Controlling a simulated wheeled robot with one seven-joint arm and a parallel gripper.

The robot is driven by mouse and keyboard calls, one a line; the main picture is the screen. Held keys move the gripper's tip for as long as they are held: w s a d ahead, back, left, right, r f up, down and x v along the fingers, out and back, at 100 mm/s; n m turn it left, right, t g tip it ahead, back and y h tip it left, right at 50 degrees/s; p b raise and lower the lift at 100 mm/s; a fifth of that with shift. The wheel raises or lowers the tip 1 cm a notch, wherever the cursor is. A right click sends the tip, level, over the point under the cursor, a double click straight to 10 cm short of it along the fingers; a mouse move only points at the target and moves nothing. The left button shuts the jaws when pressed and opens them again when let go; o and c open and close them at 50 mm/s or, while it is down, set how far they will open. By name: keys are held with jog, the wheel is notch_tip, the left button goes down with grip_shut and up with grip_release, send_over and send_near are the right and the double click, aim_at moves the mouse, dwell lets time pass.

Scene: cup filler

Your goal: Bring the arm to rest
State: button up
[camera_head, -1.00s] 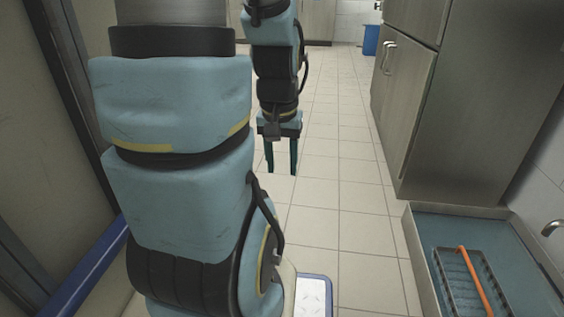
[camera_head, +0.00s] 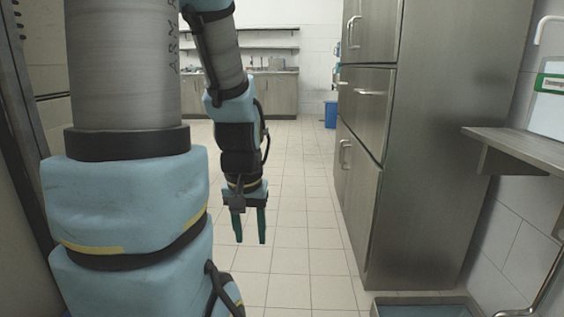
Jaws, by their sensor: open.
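My gripper (camera_head: 250,228) hangs at the end of my arm, left of the picture's middle, pointing down over the tiled floor. Its two dark green fingers are apart, with nothing between them. My blue and grey arm fills the left side of the view and hides part of the floor and wall there.
A tall steel cabinet (camera_head: 425,140) with handles stands on the right. Beside it a wall shelf (camera_head: 520,148) juts out above a low blue basin (camera_head: 425,308). A blue bin (camera_head: 331,115) and a counter (camera_head: 272,95) are far back. The tiled floor (camera_head: 300,215) between is clear.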

notch_tip(320, 180, up, 29)
jog(key=p, duration=2.7)
jog(key=shift+r, duration=0.2)
